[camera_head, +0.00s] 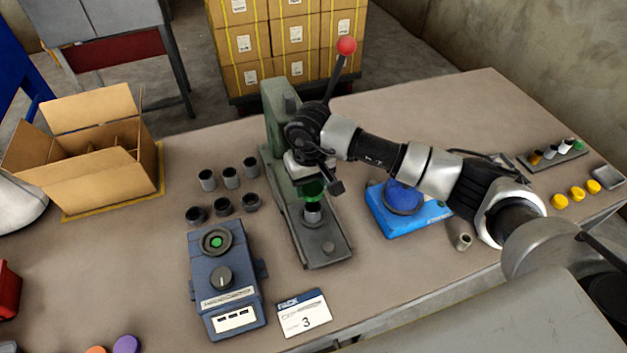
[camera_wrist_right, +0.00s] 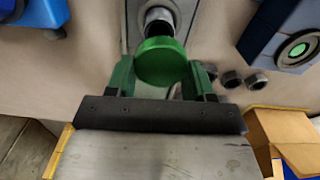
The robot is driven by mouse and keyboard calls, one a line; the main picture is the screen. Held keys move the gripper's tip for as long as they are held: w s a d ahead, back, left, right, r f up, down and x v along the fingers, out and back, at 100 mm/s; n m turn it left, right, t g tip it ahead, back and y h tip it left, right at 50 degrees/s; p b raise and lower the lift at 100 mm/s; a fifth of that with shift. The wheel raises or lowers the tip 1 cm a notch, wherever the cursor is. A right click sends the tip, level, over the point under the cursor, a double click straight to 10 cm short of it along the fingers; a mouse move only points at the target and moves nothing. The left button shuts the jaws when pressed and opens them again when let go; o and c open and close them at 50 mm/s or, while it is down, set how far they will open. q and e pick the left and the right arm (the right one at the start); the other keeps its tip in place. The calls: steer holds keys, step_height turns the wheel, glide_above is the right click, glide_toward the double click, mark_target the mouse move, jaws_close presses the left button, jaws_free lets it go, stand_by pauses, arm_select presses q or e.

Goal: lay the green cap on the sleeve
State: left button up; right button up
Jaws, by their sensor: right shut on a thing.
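The green cap (camera_head: 313,191) is in my right gripper (camera_head: 317,180), which is shut on it. In the right wrist view, the cap (camera_wrist_right: 160,61) sits between the two green fingers of the gripper (camera_wrist_right: 161,72). The sleeve (camera_head: 312,213) is a grey cylinder standing upright on the base of the green press (camera_head: 326,245). The cap is just above the sleeve in the head view; whether they touch I cannot tell. The sleeve (camera_wrist_right: 158,18) also shows beyond the cap in the right wrist view, partly covered by it. My left gripper is not in view.
The press lever with a red knob (camera_head: 346,46) rises behind my right gripper. Several dark cups (camera_head: 230,178) and a blue-grey device (camera_head: 222,275) stand to the left. A blue scale (camera_head: 425,218) is right, under my arm. An open carton (camera_head: 100,190) is far left.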

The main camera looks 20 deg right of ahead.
steer(key=shift+f, duration=0.85)
step_height(320, 180, down, 3)
steer(key=shift+d+r+b, duration=0.1)
steer(key=shift+r+b, duration=0.1)
steer(key=shift+b, duration=0.85)
steer(key=shift+f+b, duration=0.3)
steer(key=shift+b, duration=0.1)
steer(key=shift+b, duration=0.35)
steer(key=shift+b, duration=0.4)
steer(key=shift+f+b, duration=0.35)
steer(key=shift+b, duration=0.3)
steer(key=o, duration=1.3)
steer(key=shift+r, duration=0.1)
